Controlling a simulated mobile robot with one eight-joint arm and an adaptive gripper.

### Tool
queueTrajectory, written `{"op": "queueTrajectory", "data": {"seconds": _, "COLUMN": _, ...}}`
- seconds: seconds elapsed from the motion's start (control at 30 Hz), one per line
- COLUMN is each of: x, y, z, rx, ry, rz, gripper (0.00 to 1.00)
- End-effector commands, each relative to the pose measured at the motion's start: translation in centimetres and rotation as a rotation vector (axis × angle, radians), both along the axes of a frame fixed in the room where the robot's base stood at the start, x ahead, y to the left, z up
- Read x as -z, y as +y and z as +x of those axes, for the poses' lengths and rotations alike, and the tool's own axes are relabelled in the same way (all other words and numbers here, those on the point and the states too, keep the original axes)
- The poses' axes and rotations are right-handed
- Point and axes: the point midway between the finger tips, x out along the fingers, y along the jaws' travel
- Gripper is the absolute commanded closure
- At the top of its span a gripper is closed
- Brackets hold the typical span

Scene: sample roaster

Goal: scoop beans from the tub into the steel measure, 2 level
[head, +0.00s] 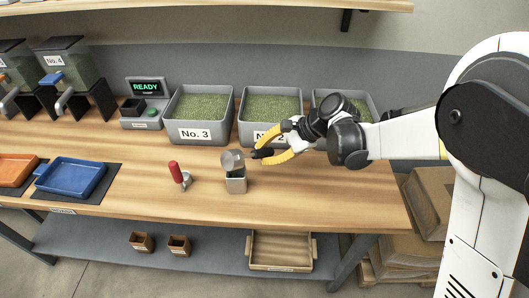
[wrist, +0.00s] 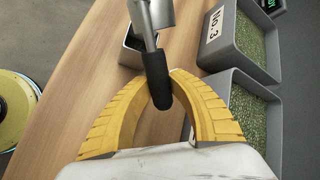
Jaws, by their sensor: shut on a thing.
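My gripper (head: 268,153) is shut on the black handle of a metal scoop (head: 231,159). In the wrist view, the handle (wrist: 158,85) is between the yellow fingers, and the scoop's metal bowl (wrist: 161,12) points away. The bowl is just above the square steel measure (head: 236,184), which stands on the bench. The measure also shows in the wrist view (wrist: 131,50), with a dark inside. I cannot tell whether beans are in the scoop or the measure. Grey bean tubs stand behind: No. 3 (head: 200,134), No. 2 (head: 246,133) and a third (head: 372,98), partly hidden by my arm.
A red-handled tool (head: 177,174) stands left of the measure. A display reading READY (head: 147,88) is left of the tubs. A blue tray (head: 72,178) and an orange tray (head: 14,171) lie at the left. The bench front between the blue tray and the red handle is clear.

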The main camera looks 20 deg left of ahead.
Motion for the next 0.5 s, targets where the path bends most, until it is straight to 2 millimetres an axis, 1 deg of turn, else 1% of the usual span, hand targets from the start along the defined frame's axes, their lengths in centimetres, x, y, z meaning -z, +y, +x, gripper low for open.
{"op": "queueTrajectory", "data": {"seconds": 0.37, "x": -0.03, "y": 0.01, "z": 0.0, "rx": 0.0, "ry": 0.0, "rz": 0.0, "gripper": 1.0}}
{"op": "queueTrajectory", "data": {"seconds": 0.5, "x": -0.55, "y": 0.01, "z": 0.0, "rx": 0.0, "ry": 0.0, "rz": 0.0, "gripper": 1.0}}
